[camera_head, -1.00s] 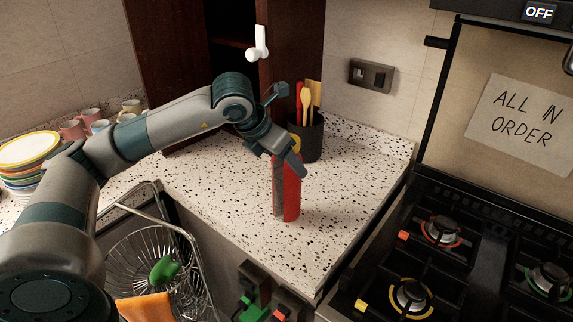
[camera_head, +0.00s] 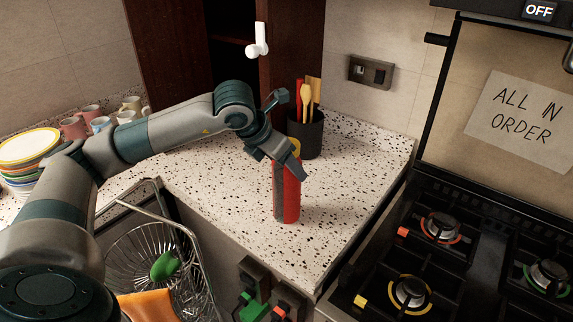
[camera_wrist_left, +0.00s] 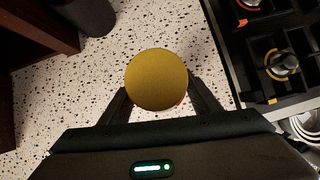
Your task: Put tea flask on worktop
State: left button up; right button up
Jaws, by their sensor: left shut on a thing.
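The tea flask (camera_head: 290,198) is a red and grey upright cylinder over the speckled worktop (camera_head: 348,200). In the left wrist view its round yellow top (camera_wrist_left: 157,79) shows between the fingers. My left gripper (camera_head: 290,158) is shut on the flask near its upper end. The flask's base appears at the worktop surface, but I cannot tell for sure whether it touches. The right gripper is in neither view.
A dark utensil pot (camera_head: 306,136) stands behind the flask. The gas hob (camera_head: 440,262) lies to the right. A wire basket (camera_head: 150,250) is at the lower left, with plates (camera_head: 28,150) and mugs (camera_head: 74,127) beyond. The worktop around the flask is clear.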

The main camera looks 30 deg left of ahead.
pick_arm(q)
jog(key=o, duration=1.7)
jog(key=shift+c, duration=0.2)
